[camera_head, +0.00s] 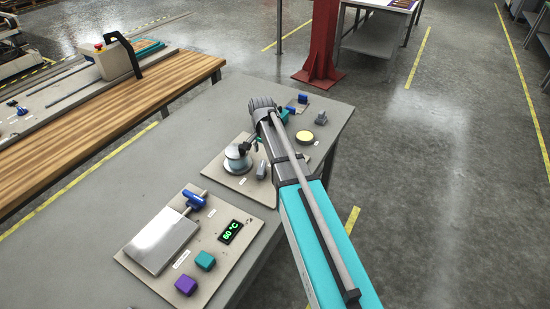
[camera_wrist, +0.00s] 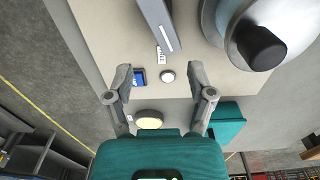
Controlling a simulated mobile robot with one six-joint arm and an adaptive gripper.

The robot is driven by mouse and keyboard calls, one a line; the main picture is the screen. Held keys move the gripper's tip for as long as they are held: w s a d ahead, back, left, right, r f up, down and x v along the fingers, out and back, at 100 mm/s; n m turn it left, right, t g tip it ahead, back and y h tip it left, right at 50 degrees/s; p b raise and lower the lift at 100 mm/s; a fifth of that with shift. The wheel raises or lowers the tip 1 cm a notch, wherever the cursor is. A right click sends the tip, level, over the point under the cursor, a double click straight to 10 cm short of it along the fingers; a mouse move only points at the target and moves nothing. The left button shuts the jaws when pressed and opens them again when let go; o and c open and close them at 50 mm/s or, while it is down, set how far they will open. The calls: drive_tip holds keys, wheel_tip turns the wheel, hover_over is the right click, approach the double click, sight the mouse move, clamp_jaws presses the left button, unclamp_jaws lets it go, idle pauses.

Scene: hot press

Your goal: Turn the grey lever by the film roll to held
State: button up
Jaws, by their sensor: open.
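The grey lever (camera_head: 262,170) stands on a beige panel in the head view, just right of the film roll (camera_head: 237,160). In the wrist view the grey lever (camera_wrist: 158,25) is a grey bar with a white line, at the top centre and cut off by the frame edge. The film roll (camera_wrist: 238,28), round with a dark knob, is to its right. My gripper (camera_wrist: 160,74) is open and empty, with its fingertips below the lever in that view and apart from it. In the head view my arm partly hides the gripper.
A white round button (camera_wrist: 167,76) and a blue part (camera_wrist: 138,77) show between my fingers. A yellow disc (camera_head: 305,137) and a grey knob (camera_head: 320,118) are right of my arm. A press panel with a temperature display (camera_head: 230,232) is in front.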

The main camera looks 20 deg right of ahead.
drive_tip(key=shift+r+p, duration=3.15)
drive_tip(key=shift+r, duration=0.3)
drive_tip(key=s+r+n+p, duration=0.3)
drive_tip(key=s+n, duration=0.1)
drive_tip(key=s, duration=0.6)
drive_tip(key=s+a+r+n+p, duration=0.1)
drive_tip(key=s+r+n+p, duration=0.1)
drive_tip(key=s+n, duration=0.3)
drive_tip(key=s+r, duration=0.1)
drive_tip(key=s, duration=0.3)
drive_tip(key=shift+s+a+p, duration=0.25)
drive_tip(key=shift+s+p, duration=0.15)
drive_tip(key=shift+f, duration=0.1)
drive_tip(key=m+b, duration=0.5)
drive_tip(key=b, duration=0.1)
hover_over(262, 164)
wheel_tip(262, 164, down, 6)
drive_tip(key=shift+f+b, duration=0.25)
drive_tip(key=shift+b, duration=0.05)
wheel_tip(262, 164, down, 13)
drive_tip(key=b, duration=1.3)
drive_tip(key=shift+f, duration=0.2)
